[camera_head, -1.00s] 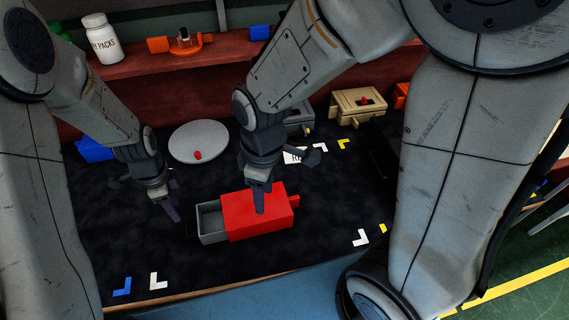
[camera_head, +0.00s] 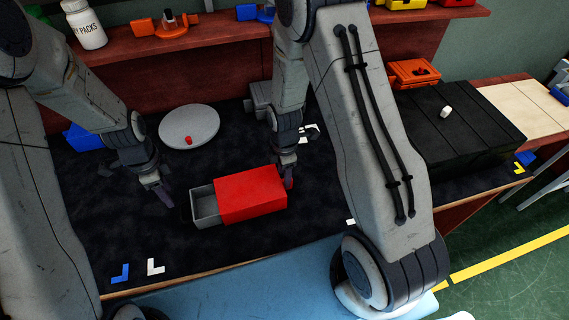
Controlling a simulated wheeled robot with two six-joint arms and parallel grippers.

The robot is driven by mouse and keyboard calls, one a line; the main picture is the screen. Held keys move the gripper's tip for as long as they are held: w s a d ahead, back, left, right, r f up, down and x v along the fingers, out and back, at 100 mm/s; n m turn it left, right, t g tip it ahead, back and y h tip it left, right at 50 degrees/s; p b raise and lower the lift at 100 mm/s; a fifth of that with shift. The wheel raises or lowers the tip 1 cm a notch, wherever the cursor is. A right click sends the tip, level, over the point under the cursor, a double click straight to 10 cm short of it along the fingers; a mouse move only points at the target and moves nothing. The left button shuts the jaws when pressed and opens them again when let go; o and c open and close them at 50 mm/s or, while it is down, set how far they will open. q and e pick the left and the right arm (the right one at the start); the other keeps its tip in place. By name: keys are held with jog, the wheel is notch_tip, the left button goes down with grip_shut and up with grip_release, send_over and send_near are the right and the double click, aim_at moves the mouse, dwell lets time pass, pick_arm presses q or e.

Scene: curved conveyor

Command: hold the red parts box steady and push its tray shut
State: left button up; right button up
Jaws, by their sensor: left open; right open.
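The red parts box (camera_head: 252,194) lies on the dark mat, slightly tilted in the picture. Its grey tray (camera_head: 205,208) sticks out of the left end, open at the top and looking empty. My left gripper (camera_head: 164,194) is open, just left of the tray front and apart from it. My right gripper (camera_head: 287,174) is open at the box's right end. Its fingers partly hide that end, and I cannot tell whether they touch it.
A round grey plate (camera_head: 189,126) with a small red piece (camera_head: 188,141) stands behind the box. A blue box (camera_head: 82,138) is at the back left. A black case (camera_head: 447,130) stands right of my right arm. The mat (camera_head: 135,238) in front is mostly clear.

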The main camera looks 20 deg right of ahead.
jog(key=shift+f, duration=2.4)
grip_shut()
dwell(2.0)
pick_arm(q)
grip_shut()
